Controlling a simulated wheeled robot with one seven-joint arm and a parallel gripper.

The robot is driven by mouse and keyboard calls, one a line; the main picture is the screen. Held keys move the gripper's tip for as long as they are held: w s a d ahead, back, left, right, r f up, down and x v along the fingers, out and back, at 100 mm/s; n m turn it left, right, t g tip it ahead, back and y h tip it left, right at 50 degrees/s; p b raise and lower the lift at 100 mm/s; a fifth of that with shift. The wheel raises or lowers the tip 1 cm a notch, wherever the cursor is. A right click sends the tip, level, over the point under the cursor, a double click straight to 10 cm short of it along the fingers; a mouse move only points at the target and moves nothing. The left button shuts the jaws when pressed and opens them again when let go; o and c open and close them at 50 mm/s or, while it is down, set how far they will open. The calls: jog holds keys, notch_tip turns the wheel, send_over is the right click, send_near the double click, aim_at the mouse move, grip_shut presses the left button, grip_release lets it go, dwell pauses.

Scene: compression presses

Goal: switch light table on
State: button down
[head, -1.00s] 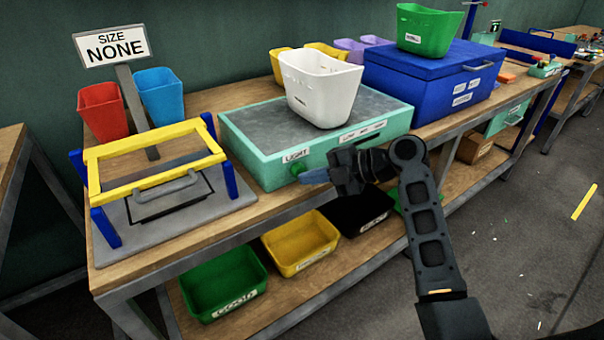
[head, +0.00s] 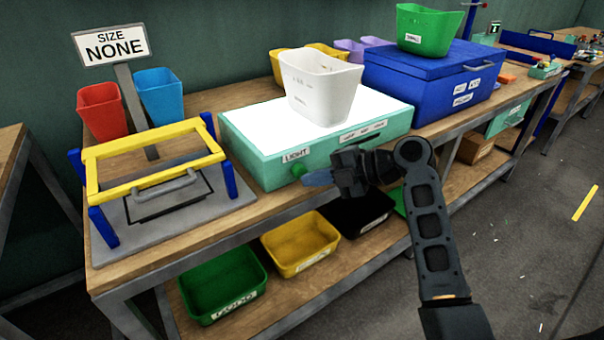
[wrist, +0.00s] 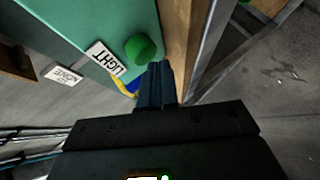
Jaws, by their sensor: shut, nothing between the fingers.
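The light table (head: 262,160) is a teal box on the workbench, and its top panel (head: 255,118) glows bright white. A green round button or knob (head: 299,170) sits on its front face by the "LIGHT" label (head: 296,155). The button also shows in the wrist view (wrist: 142,48), just beyond my fingertips, with the label to its left. My gripper (head: 306,180) is shut and empty, its blue fingers just in front of and below the button. In the wrist view the fingertips (wrist: 158,66) look close to it; I cannot tell whether they touch.
A white bin (head: 320,88) stands on the lit panel. A yellow-framed press (head: 155,168) is to the left, and a blue box (head: 430,85) to the right. Green (head: 222,285) and yellow (head: 300,243) bins are on the shelf below. The floor at right is mostly clear.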

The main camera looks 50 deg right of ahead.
jog(key=shift+s, duration=0.1)
jog(key=shift+s+a+b, duration=0.2)
jog(key=shift+s+a, duration=0.1)
jog(key=shift+s, duration=0.65)
jog(key=shift+s+a+b, duration=0.15)
jog(key=shift+s+a, duration=0.1)
jog(key=shift+s, duration=0.65)
jog(key=shift+s+a+b, duration=0.2)
jog(key=shift+s+a, duration=0.1)
jog(key=shift+s, duration=0.65)
